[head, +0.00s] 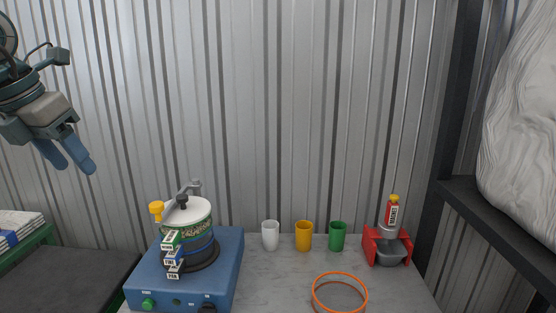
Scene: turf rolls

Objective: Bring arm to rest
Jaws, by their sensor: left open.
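My left gripper (70,162) hangs in the air at the upper left, in front of the corrugated wall. Its two blue fingers are apart and point down to the right, with nothing between them. It is well above and to the left of the blue machine and touches nothing. My right gripper is not in view.
A blue machine base (226,262) carries a white-topped canister (188,210). White (270,236), orange (304,236) and green (337,236) cups stand beside a red holder (370,248) with a small bottle (392,212). An orange ring (340,275) lies in front. A dark post (455,110) stands right.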

